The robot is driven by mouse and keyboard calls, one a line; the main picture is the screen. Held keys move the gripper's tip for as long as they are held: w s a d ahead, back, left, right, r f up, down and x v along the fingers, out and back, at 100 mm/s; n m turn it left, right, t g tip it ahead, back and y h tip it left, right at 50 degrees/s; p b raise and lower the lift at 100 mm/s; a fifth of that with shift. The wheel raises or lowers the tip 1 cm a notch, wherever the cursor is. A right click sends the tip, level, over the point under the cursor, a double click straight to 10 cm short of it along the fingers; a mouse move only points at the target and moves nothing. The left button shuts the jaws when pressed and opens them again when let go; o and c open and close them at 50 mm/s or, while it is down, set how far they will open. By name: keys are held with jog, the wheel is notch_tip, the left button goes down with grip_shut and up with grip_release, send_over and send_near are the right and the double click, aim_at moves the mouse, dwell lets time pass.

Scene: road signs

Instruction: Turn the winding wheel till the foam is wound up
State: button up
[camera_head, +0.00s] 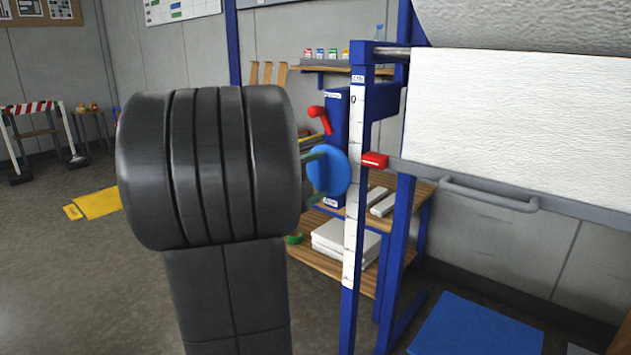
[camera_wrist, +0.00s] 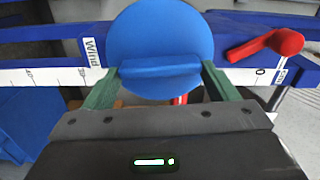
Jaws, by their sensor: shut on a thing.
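The winding wheel (camera_head: 330,170) is a blue disc on the side of a blue frame post; in the wrist view its face (camera_wrist: 160,35) carries a raised blue bar. My gripper (camera_wrist: 160,72) has its green fingers at both ends of that bar and is shut on it; the bar lies about level across the wrist picture. In the head view my arm partly hides the wheel. The white foam (camera_head: 520,120) hangs as a sheet from a thick roll (camera_head: 520,22), with a grey bar and handle (camera_head: 490,195) at its lower edge.
A red pointer (camera_head: 375,160) sits beside the white scale (camera_head: 351,210), below its 0 mark. Wooden shelves (camera_head: 325,262) stand behind the post. A blue mat (camera_head: 475,325) lies below the foam.

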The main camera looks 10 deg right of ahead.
dwell(0.3)
jog(key=o, duration=0.9)
jog(key=shift+o, duration=0.2)
jog(key=v, duration=1.3)
jog(key=shift+s+a+p, duration=0.25)
jog(key=shift+a+p, duration=0.05)
jog(key=shift+p, duration=0.1)
